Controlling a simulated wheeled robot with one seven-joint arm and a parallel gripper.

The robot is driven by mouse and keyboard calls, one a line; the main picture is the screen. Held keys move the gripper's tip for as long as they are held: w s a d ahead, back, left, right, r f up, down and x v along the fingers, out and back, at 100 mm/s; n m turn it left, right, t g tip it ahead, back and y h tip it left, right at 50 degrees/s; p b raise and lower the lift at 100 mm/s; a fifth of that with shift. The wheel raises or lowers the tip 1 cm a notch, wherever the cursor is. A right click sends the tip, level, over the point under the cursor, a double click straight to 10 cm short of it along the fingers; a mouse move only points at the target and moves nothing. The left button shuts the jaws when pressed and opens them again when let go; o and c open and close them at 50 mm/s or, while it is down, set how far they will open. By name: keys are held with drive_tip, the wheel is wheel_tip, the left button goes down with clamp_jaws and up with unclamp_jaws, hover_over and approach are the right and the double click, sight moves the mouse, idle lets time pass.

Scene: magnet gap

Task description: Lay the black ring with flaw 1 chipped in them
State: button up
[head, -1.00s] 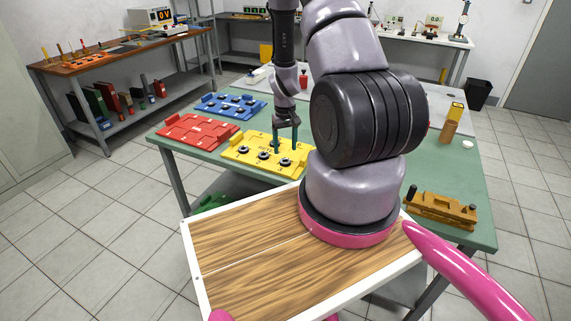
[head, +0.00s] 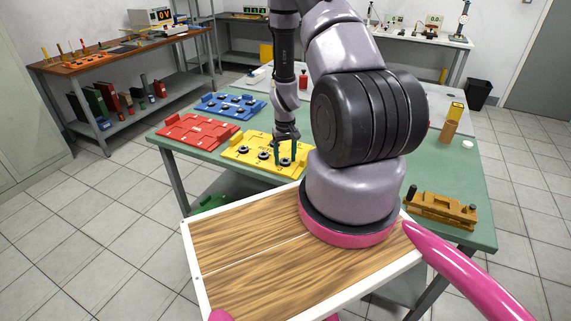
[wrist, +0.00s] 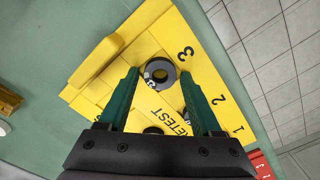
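A yellow tray (head: 240,158) marked RETEST and numbered 1, 2 and 3 lies on the green table and holds several black rings. In the wrist view one black ring (wrist: 160,73) lies by the number 3, with a light patch on its lower left side. A second ring (wrist: 187,113) is mostly hidden by the right finger. My gripper (head: 286,158) is open and empty over the tray's right end. In the wrist view my fingers (wrist: 160,76) stand on either side of the ring by 3, apart from it. I cannot read any flaw mark on the rings.
A red tray (head: 185,137) lies left of the yellow one, and a blue tray (head: 215,104) with several dark pieces lies behind it. Green table (head: 180,166) shows bare around the trays.

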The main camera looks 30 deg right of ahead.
drive_tip(key=c, duration=0.8)
drive_tip(key=shift+r, duration=2.55)
drive_tip(key=shift+c, duration=0.2)
